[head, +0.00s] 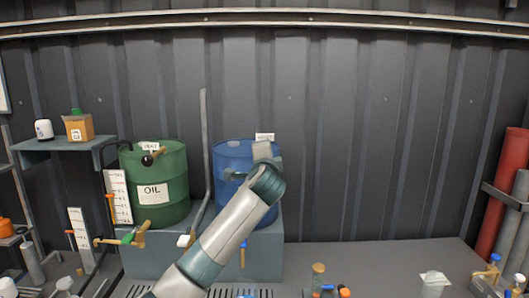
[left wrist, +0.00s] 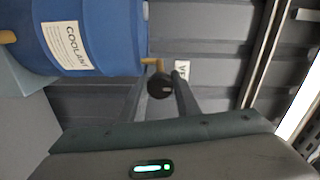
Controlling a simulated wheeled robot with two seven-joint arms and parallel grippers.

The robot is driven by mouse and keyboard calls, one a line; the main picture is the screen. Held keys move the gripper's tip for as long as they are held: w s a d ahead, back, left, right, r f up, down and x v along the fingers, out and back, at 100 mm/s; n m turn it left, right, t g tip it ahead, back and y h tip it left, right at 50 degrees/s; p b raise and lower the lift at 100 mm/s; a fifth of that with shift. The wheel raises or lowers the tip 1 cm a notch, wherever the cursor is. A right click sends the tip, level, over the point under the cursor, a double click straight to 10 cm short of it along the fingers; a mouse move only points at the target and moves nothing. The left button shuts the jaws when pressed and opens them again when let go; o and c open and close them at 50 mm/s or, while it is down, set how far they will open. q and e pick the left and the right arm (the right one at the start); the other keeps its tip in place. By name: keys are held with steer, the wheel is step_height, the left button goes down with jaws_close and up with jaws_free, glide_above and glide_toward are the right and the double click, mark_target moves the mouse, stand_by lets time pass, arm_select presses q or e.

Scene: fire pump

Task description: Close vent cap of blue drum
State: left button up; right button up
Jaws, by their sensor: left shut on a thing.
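The blue drum (head: 232,154) stands on a grey bench against the back wall. It also shows sideways in the left wrist view (left wrist: 100,28), with its white COOLANT label (left wrist: 66,45). A black round vent cap (left wrist: 160,87) shows beside a brass fitting (left wrist: 153,61) at the drum's top. My left gripper (left wrist: 163,81) has its fingers on either side of the cap and is shut on it. In the head view my left arm covers the drum's right part, and the cap is hidden behind the gripper (head: 263,152). My right gripper is out of view.
A green OIL drum (head: 168,200) with its own vent cap (head: 147,160) stands left of the blue drum. A grey upright pipe (head: 204,130) runs between the drums. A white vent tag (head: 264,137) shows behind my gripper. The right part of the bench (head: 385,258) is mostly clear.

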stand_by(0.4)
arm_select(q)
steer(key=o, duration=1)
steer(key=shift+o, duration=0.2)
steer(key=s+b, duration=0.7)
steer(key=s, duration=1)
steer(key=shift+s+b, duration=0.2)
steer(key=shift+b, duration=0.1)
